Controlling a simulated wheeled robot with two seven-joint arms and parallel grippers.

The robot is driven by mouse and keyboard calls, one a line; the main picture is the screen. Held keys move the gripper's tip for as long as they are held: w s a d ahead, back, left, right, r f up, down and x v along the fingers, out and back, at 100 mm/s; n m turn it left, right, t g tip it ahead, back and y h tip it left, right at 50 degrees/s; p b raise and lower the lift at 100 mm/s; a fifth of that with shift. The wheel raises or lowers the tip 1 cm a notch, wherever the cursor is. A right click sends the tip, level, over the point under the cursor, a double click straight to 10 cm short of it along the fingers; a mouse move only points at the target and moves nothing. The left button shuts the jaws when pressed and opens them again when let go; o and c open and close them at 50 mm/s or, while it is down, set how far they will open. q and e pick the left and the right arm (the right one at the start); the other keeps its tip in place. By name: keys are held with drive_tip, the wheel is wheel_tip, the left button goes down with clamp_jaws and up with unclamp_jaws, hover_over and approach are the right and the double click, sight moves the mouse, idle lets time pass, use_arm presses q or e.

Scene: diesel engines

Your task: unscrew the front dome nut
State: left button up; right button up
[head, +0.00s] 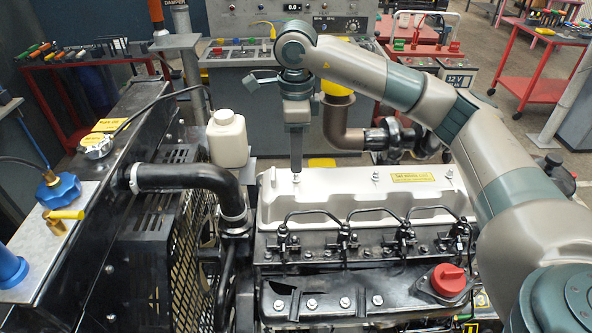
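The engine's pale rocker cover (335,198) runs across the middle of the head view. Two dome nuts show on its top, a middle one (375,177) and one at the right end (449,174). My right gripper (297,168) points straight down over the left end of the cover, the end nearest the fan. Its fingers show edge-on as one narrow strip, with their tips at or just above the cover top. The front dome nut is hidden at these tips, and I cannot tell whether the fingers touch it or are closed. My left gripper is not in view.
A black hose (190,178) and a white bottle (227,138) stand left of the cover. Injector pipes (345,215) and a red cap (448,279) lie on the near side. A brown exhaust pipe (338,125) rises behind. A grey control console (260,100) stands at the back.

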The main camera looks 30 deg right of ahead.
sight(296, 176)
drive_tip(key=shift+f+b, duration=0.75)
drive_tip(key=shift+f, duration=1.5)
drive_tip(key=shift+r, duration=0.1)
drive_tip(key=shift+b, duration=0.35)
drive_tip(key=shift+c, duration=0.7)
clamp_jaws()
